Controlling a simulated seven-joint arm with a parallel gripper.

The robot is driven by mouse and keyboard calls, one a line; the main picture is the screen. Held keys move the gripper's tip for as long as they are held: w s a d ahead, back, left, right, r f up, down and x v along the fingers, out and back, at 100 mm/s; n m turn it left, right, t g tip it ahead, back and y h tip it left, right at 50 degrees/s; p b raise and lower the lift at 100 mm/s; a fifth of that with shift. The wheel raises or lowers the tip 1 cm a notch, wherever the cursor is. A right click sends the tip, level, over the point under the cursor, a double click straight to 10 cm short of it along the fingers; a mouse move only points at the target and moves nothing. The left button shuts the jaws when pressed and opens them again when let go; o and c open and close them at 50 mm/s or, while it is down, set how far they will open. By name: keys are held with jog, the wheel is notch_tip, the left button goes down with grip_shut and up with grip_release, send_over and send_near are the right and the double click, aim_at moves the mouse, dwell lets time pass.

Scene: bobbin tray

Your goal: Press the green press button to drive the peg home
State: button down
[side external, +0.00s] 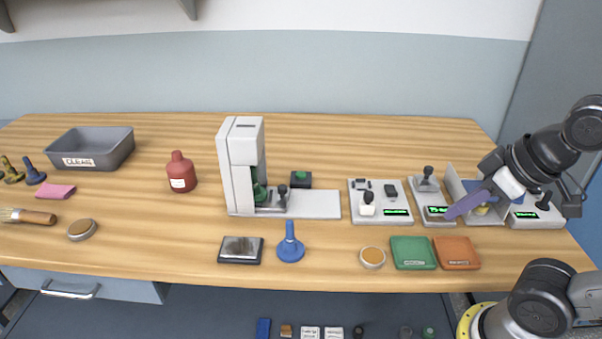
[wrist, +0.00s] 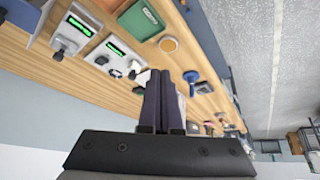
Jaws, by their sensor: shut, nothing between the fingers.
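The green press button (side external: 301,176) is a green cap on a small black box, just right of the white press (side external: 240,165). A dark green part (side external: 259,192) shows under the press head, beside a dark upright knob (side external: 282,190). I cannot tell which part is the peg or how deep it sits. My gripper (side external: 449,214) is at the far right of the bench, well away from the button. Its purple fingers are shut and empty, over the small display unit. In the wrist view the fingers (wrist: 166,74) are together; I cannot make out the button there.
A switch panel (side external: 381,216) with a green display and other control units stand between my gripper and the press. Green (side external: 413,252) and orange (side external: 456,252) pads, a tan disc (side external: 372,257) and a blue funnel-shaped item (side external: 290,245) lie in front. A red bottle (side external: 181,173) stands left.

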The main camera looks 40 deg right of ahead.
jog(key=w+r+n+t, duration=0.25)
jog(key=w+r, duration=0.35)
jog(key=w, duration=0.6)
jog(key=w+r+n+t, duration=0.2)
jog(key=w+r+n, duration=0.3)
jog(key=w, duration=0.8)
jog(key=g, duration=0.1)
send_over(305, 174)
notch_tip(305, 174, down, 16)
jog(key=shift+a+f, duration=0.1)
jog(key=shift+f, duration=4.3)
jog(key=shift+f, duration=0.25)
